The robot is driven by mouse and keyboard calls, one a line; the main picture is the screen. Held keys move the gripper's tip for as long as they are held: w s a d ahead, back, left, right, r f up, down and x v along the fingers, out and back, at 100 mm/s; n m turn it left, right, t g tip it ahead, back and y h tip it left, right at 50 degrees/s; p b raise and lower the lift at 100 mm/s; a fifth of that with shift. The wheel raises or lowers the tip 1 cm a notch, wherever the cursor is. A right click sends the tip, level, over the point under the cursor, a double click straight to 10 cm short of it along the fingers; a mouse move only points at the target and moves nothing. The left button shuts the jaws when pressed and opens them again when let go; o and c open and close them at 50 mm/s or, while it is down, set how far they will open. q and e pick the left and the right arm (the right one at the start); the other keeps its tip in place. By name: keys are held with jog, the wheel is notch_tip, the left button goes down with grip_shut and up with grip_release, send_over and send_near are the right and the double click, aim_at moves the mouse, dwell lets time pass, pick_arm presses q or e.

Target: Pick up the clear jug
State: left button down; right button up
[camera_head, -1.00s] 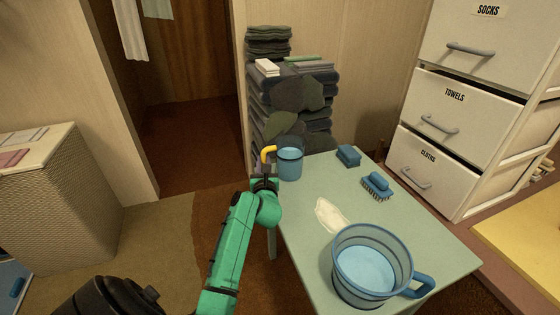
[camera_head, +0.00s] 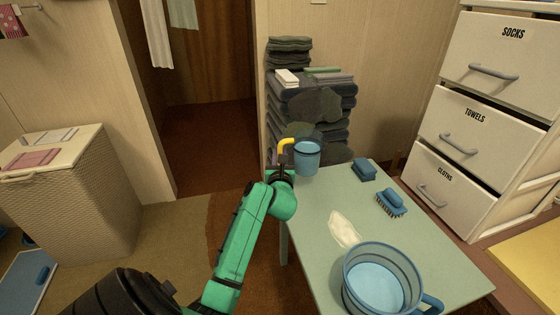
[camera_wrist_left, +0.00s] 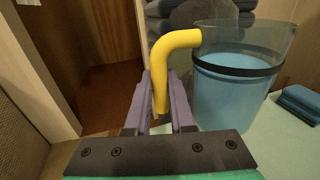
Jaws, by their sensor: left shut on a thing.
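The clear jug (camera_head: 307,159) is a see-through cup with a blue lower part, a dark band and a yellow handle. It is upright at the far left corner of the green table (camera_head: 315,235), and seems slightly above the top. My left gripper (camera_head: 284,165) is shut on the yellow handle. In the left wrist view, the purple fingers (camera_wrist_left: 160,105) stand on either side of the handle (camera_wrist_left: 163,75), and the jug body (camera_wrist_left: 232,90) is to the right of them. My right gripper is not in view.
A large blue pot with a handle (camera_head: 380,280) stands at the table's near end. A white cloth (camera_head: 343,228), a blue sponge (camera_head: 363,170) and a blue brush (camera_head: 391,203) lie on the table. Dark folded towels (camera_head: 312,110) are stacked behind the jug. Drawers (camera_head: 478,125) stand at right.

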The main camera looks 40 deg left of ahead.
pick_arm(q)
notch_tip(320, 180, up, 11)
jog(key=p, duration=0.3)
jog(key=shift+f, duration=0.15)
jog(key=shift+r+p, duration=0.4)
jog(key=shift+r, duration=0.65)
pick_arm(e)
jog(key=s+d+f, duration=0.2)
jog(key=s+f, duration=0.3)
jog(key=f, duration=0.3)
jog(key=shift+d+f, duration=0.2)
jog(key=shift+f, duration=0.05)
